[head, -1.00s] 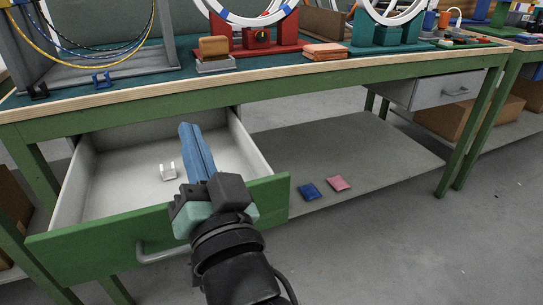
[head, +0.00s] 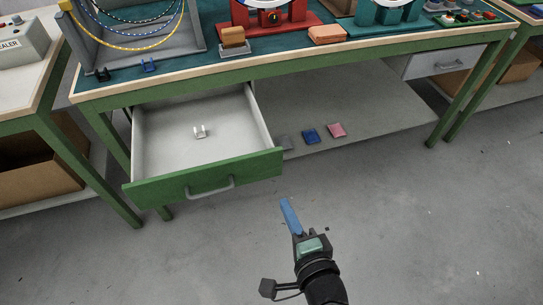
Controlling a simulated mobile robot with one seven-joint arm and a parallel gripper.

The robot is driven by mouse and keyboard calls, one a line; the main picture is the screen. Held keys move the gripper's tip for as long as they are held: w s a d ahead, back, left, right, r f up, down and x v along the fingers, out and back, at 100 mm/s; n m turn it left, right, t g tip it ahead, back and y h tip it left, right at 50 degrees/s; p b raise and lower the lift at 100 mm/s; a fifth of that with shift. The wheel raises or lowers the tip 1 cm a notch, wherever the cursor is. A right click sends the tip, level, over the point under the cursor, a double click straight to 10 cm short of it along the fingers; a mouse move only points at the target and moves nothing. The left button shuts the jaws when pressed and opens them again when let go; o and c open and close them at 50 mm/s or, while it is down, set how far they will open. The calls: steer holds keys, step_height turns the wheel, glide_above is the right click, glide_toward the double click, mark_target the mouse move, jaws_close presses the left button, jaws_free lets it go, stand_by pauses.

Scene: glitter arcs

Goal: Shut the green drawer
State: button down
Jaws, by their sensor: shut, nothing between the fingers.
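The green drawer (head: 240,168) stands pulled out from under the left part of the workbench. Its front is green with a grey bar handle (head: 211,190), and its inside is pale grey. My gripper (head: 287,205), with blue fingers, is shut and empty. It is in front of the drawer, just right of and below the right end of the drawer front in the picture, apart from it.
A grey drawer (head: 440,62) is at the right. A bench leg (head: 112,170) stands at left. The floor ahead is clear.

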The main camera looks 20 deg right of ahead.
steer(key=b, duration=0.2)
glide_toward(264, 159)
steer(key=x, duration=0.5)
steer(key=shift+w+f, duration=0.1)
steer(key=shift+f, duration=0.2)
steer(key=shift+w, duration=0.65)
